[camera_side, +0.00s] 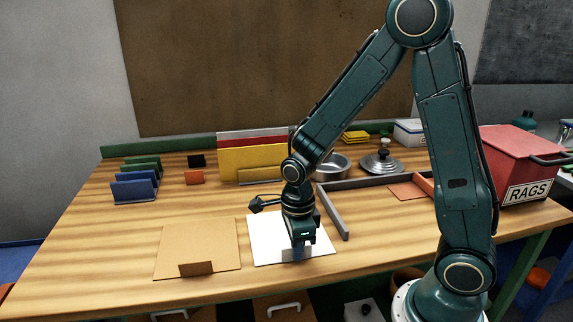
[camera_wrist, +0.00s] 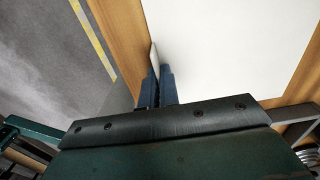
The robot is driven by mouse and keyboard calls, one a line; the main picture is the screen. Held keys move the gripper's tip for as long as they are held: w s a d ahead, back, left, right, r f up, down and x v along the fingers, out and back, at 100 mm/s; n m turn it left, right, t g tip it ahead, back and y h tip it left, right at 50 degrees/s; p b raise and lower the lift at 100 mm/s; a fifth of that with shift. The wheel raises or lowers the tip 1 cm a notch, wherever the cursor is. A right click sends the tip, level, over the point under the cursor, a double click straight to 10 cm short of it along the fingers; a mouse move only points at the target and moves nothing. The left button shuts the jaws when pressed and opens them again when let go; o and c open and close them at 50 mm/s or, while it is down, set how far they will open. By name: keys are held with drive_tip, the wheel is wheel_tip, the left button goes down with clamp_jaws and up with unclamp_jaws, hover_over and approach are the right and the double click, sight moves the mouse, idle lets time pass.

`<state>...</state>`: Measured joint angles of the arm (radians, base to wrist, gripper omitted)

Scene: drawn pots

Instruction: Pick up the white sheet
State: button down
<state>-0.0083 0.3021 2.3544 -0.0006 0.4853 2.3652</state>
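The white sheet (camera_side: 265,236) lies flat on the wooden table, in front of my arm in the side view. It fills much of the wrist view (camera_wrist: 235,45). A small upright white tab (camera_wrist: 154,56) stands at its near edge. My gripper (camera_side: 299,252) is low over that near edge. In the wrist view my gripper's two blue fingers (camera_wrist: 160,83) are close together, one on each side of the tab, and look shut on it. The finger faces against the tab are partly hidden.
A tan sheet (camera_side: 198,244) with a brown upright tab lies to the left. A grey-walled tray (camera_side: 334,215) stands close on the right. Behind are a yellow panel (camera_side: 245,161), a metal bowl (camera_side: 332,168) and a lid (camera_side: 382,163). A red RAGS bin (camera_side: 514,158) is far right.

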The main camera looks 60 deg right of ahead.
drive_tip(key=shift+r, duration=0.15)
wheel_tip(320, 180, up, 20)
idle(0.9)
